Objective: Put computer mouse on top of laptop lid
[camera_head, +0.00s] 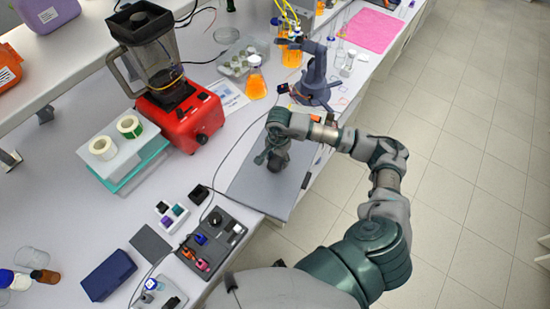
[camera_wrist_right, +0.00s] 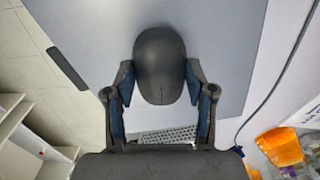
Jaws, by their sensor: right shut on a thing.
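The computer mouse (camera_wrist_right: 160,62) is dark and rounded and sits between the two fingers of my right gripper (camera_wrist_right: 160,82) in the wrist view. My right gripper (camera_head: 276,158) is shut on it, over the laptop. The laptop lid (camera_head: 250,188) is a flat grey panel near the table's right edge. It fills much of the wrist view (camera_wrist_right: 225,50) behind the mouse. I cannot tell whether the mouse touches the lid. In the head view the gripper mostly hides the mouse. My left gripper is not in view.
A red blender (camera_head: 190,120) and an orange flask (camera_head: 256,82) stand beyond the laptop. A blue-grey desktop arm device (camera_head: 316,80) stands behind my gripper. A grey tool tray (camera_head: 212,240) is close to the lid's near-left side. A cable runs along the lid's left side.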

